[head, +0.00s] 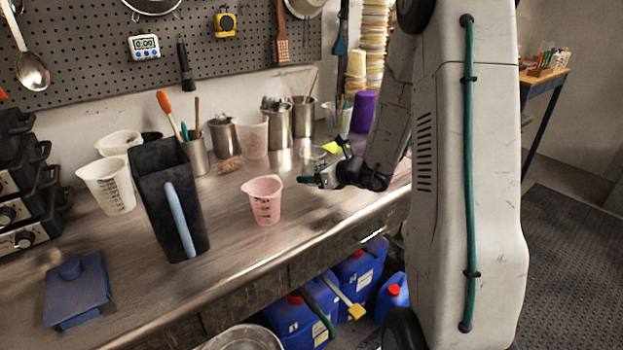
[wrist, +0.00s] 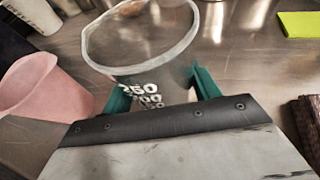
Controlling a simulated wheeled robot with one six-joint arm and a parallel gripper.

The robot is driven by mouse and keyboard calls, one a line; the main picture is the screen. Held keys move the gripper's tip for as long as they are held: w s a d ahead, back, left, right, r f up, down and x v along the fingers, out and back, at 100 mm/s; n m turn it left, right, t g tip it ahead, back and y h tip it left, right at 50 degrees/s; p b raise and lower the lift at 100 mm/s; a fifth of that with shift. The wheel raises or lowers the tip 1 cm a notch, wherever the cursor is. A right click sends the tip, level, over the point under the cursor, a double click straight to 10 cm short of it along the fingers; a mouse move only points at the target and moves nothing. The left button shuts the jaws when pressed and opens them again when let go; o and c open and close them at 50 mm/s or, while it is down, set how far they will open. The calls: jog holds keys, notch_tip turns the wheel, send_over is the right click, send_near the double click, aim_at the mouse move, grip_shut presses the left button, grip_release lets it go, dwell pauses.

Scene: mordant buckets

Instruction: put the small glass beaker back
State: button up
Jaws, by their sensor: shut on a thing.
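The small glass beaker (wrist: 150,75) is clear with white volume marks, and its round rim faces the wrist camera. My gripper (wrist: 160,92) is shut on it, with one green fingertip on each side of the glass. In the head view my gripper (head: 322,166) is low over the right part of the steel bench, and the beaker (head: 313,154) shows faintly between the fingers. I cannot tell whether its base touches the bench.
A pink measuring beaker (head: 266,201) stands left of my gripper. A dark container with a blue handle (head: 180,215), white jugs (head: 108,187) and a blue lidded box (head: 78,288) are farther left. Steel pots (head: 223,135) line the back. A yellow note (wrist: 299,25) lies on the bench.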

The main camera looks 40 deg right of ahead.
jog(key=shift+w+d, duration=0.1)
jog(key=shift+w, duration=0.05)
jog(key=shift+d+f, duration=0.1)
jog(key=shift+f, duration=1.65)
jog(key=shift+f, duration=0.15)
jog(key=o, duration=1.2)
